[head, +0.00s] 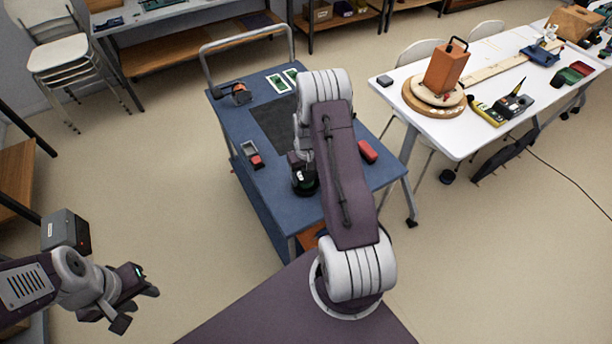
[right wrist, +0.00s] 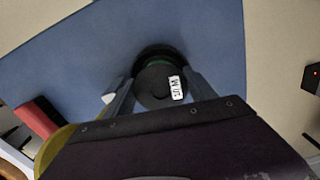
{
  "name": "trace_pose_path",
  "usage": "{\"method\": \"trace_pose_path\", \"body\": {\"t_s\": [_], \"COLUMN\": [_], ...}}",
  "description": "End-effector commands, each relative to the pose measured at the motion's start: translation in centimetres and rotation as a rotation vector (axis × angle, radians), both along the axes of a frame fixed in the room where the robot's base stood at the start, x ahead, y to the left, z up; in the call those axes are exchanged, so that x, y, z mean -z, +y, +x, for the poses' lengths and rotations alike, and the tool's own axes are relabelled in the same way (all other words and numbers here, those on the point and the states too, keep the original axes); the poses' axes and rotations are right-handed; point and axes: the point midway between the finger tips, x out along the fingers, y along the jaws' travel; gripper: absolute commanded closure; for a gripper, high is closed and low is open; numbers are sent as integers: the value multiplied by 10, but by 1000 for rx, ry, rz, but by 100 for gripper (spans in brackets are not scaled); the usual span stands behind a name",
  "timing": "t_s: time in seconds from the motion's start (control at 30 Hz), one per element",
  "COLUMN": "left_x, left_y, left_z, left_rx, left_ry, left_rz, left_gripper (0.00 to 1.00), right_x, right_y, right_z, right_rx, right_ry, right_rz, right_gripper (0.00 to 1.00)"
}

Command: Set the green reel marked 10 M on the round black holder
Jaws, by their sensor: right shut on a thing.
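The green reel (right wrist: 158,86) is between the fingers of my right gripper (right wrist: 162,92) in the right wrist view. It has a dark top face, a green edge and a white label with dark characters ending in M; the number is hard to read. The round black holder (right wrist: 157,50) shows as a dark rim just behind and beneath the reel. Whether the reel rests on it or hovers is unclear. In the head view the black holder (head: 306,190) is at the front of the blue cart, partly hidden by my right arm. My left gripper (head: 136,305) is open and empty, off the cart.
The blue cart top (head: 285,208) also bears a red block (head: 367,151), a small grey-and-red item (head: 253,155), an orange-and-black tool (head: 239,93) and green cards (head: 281,82). A white table (head: 400,82) with tools stands at right. Open floor lies left of the cart.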

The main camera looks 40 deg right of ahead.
Motion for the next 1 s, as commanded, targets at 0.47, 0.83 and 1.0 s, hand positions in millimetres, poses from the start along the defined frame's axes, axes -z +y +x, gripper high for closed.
{"method": "trace_pose_path", "body": {"t_s": [0.47,0.83,1.0], "left_x": [-1,3,5], "left_y": [0,0,0], "left_z": [0,0,0], "left_rx": [0,0,0], "left_ry": [0,0,0], "left_rz": [0,0,0], "left_gripper": [63,63,63], "right_x": [0,5,9], "right_y": [0,0,0], "right_z": [0,0,0], "right_rx": [0,0,0], "right_ry": [-1,-1,-1], "right_rz": [0,0,0], "right_gripper": [80,80,80]}}
